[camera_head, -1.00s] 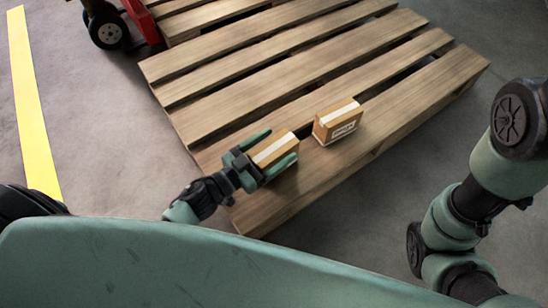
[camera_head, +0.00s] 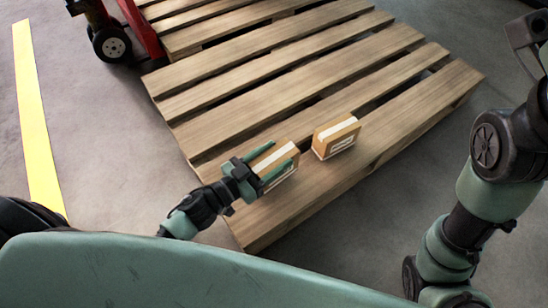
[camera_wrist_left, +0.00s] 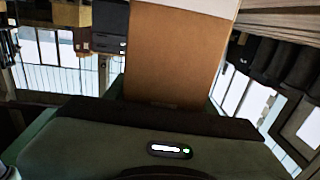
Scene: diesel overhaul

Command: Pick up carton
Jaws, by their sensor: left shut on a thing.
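A small brown carton with a white strip along its top (camera_head: 285,152) is at the near left part of the wooden pallet (camera_head: 330,190). My left gripper (camera_head: 284,157) is shut on it, with one green finger along each long side. In the left wrist view the carton (camera_wrist_left: 172,60) stands out from between the fingers, brown with a white band. I cannot tell whether its underside touches the pallet. A second similar carton (camera_head: 336,136) stands on the pallet just to the right, apart from the gripper. My right arm shows at the right; its gripper does not.
The pallet boards beyond the cartons are bare, with gaps between them. A red wheeled machine (camera_head: 143,28) stands at the pallet's far left. A yellow floor line (camera_head: 35,120) runs along the left, with clear grey floor beside it.

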